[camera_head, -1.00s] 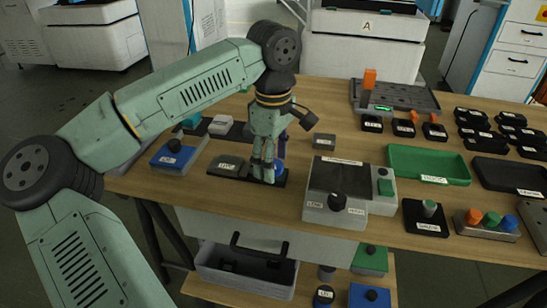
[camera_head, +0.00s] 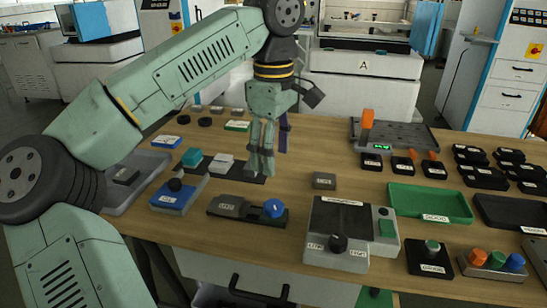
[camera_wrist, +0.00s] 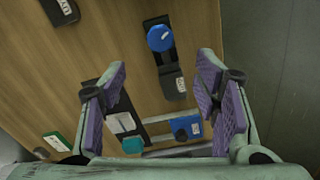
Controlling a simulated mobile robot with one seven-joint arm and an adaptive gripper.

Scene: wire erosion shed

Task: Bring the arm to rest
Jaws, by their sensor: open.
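My gripper (camera_head: 262,170) hangs from my green arm, fingers pointing down, above the left part of the wooden table (camera_head: 310,150). In the wrist view the gripper (camera_wrist: 165,100) is open, its purple pads wide apart with nothing between them. Below and in front of it lies a dark fixture with a blue knob (camera_head: 274,208); the knob also shows in the wrist view (camera_wrist: 160,38). A blue block with a black knob (camera_head: 176,194) lies to the left of that fixture. The fingers look clear of these things.
A green tray (camera_head: 430,203) and several black boxes (camera_head: 485,155) fill the right. A small grey block (camera_head: 324,180) lies right of my gripper. Machine A (camera_head: 362,75) stands behind the table.

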